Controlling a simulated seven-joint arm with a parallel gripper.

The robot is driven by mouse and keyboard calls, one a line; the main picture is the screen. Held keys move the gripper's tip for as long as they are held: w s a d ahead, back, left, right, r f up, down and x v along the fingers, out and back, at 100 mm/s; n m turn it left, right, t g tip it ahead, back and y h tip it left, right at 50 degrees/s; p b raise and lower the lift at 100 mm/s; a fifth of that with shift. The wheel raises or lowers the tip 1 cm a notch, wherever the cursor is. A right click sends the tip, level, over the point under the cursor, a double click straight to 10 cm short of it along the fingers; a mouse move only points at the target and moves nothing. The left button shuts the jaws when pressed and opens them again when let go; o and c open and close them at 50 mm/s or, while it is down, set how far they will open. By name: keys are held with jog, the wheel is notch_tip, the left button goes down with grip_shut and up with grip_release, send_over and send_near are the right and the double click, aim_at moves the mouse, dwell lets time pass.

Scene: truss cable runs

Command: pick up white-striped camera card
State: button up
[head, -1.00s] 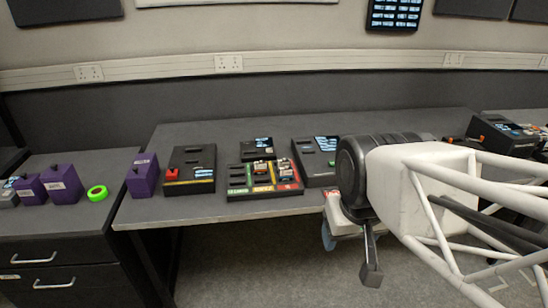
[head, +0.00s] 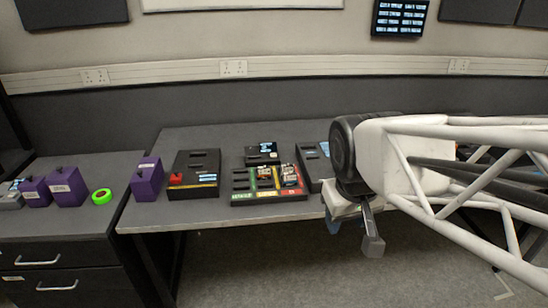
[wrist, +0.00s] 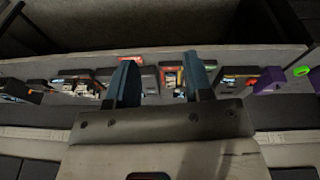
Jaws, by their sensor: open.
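My gripper (wrist: 160,60) shows in the wrist view with its two blue fingers apart and nothing between them. In the head view a blue finger of my gripper (head: 334,227) shows below the wrist, at the table's front edge and right of the sorting tray. The black sorting tray (head: 240,186) has green, yellow and red labels along its front. Small cards (head: 289,174) stand in its slots, one by yellow and others by red. I cannot make out a white stripe on any of them. In the wrist view the tray (wrist: 171,78) lies beyond and between the fingers, partly hidden.
A black panel with a red block (head: 193,181) stands left of the tray, and a small box with a screen (head: 262,152) behind it. Purple boxes (head: 147,180) and green tape (head: 102,196) are further left. Another black device (head: 312,160) stands right, partly behind my arm.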

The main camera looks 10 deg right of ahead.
jog(key=w+r+n+g+h, duration=0.1)
jog(key=w+n, duration=0.3)
jog(key=w, duration=1.1)
jog(key=n+g+h, duration=0.1)
jog(key=n+h, duration=0.2)
jog(key=n, duration=1)
send_over(287, 166)
jog(key=a, duration=0.2)
notch_tip(287, 166, down, 21)
jog(key=shift+f, duration=0.55)
jog(key=shift+x, duration=1.3)
